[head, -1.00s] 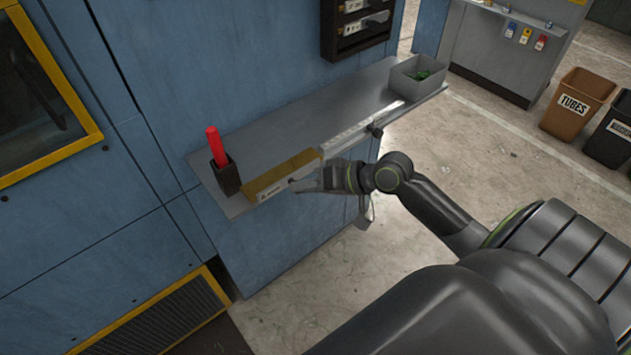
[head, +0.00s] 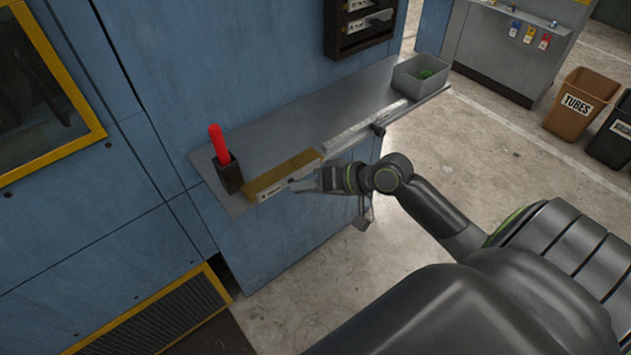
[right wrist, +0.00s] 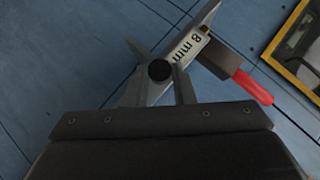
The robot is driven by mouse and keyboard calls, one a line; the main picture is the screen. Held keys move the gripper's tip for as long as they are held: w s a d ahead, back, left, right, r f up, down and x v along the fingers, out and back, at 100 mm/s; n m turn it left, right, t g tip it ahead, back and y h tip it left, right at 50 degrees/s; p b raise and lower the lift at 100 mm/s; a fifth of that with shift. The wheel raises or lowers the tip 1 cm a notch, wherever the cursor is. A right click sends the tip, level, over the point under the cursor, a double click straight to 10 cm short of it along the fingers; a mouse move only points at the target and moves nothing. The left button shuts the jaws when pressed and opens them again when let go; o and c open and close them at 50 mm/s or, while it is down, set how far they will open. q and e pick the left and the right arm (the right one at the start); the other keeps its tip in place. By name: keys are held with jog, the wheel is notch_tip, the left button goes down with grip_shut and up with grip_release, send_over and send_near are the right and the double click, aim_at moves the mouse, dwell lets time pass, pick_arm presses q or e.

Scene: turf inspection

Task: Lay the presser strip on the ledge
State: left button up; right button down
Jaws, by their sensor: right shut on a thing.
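The presser strip (head: 282,176) is a long bar with a brass-yellow face, a silver side and a small label at its left end. It lies along the front edge of the ledge (head: 290,126); I cannot tell whether it touches the ledge or hovers just above. My right gripper (head: 302,186) is shut on the strip from the front, near its right half. In the right wrist view the strip (right wrist: 160,92) runs between the fingers, with an "8 mm" label and a dark round knob. My left gripper is not in view.
A dark holder (head: 229,174) with a red stick (head: 218,145) stands close by the strip's left end. A silver rail (head: 362,127) lies along the ledge to the right. A grey bin (head: 420,76) stands at the far right end. The ledge's middle back is clear.

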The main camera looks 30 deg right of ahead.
jog(key=shift+f, duration=0.1)
dwell(0.3)
jog(key=c, duration=1.1)
grip_release()
jog(key=shift+c, duration=0.2)
jog(key=shift+f, duration=0.1)
jog(key=shift+d, duration=0.1)
jog(key=p+v, duration=0.7)
jog(key=v, duration=1.1)
jog(key=shift+d+r, duration=0.2)
